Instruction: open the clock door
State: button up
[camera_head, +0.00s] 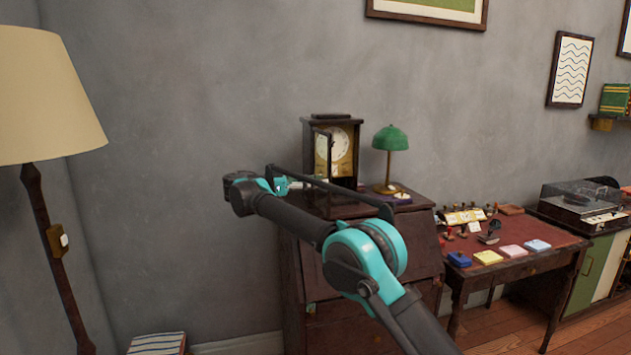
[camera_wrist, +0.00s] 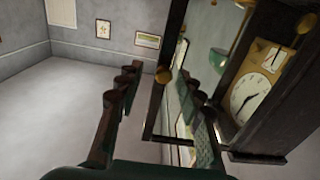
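The clock (camera_head: 340,145) is a dark wooden case with a pale round dial, standing on a brown bureau. Its narrow framed door (camera_head: 322,155) stands swung out from the case. My gripper (camera_wrist: 157,77) is open, with one finger left of the door's edge and the other on the glass side. I cannot tell whether either finger touches the door. In the head view my gripper is small and unclear.
A green lamp (camera_head: 390,145) stands right of the clock on the bureau (camera_head: 375,240). A desk (camera_head: 530,262) with small items and a record player (camera_head: 585,203) are further right. A floor lamp (camera_head: 45,95) stands at the left. The wall left of the clock is clear.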

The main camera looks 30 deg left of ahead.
aim_at(329, 148)
notch_tip(329, 148, up, 10)
jog(key=shift+s+r, duration=0.1)
dwell(0.6)
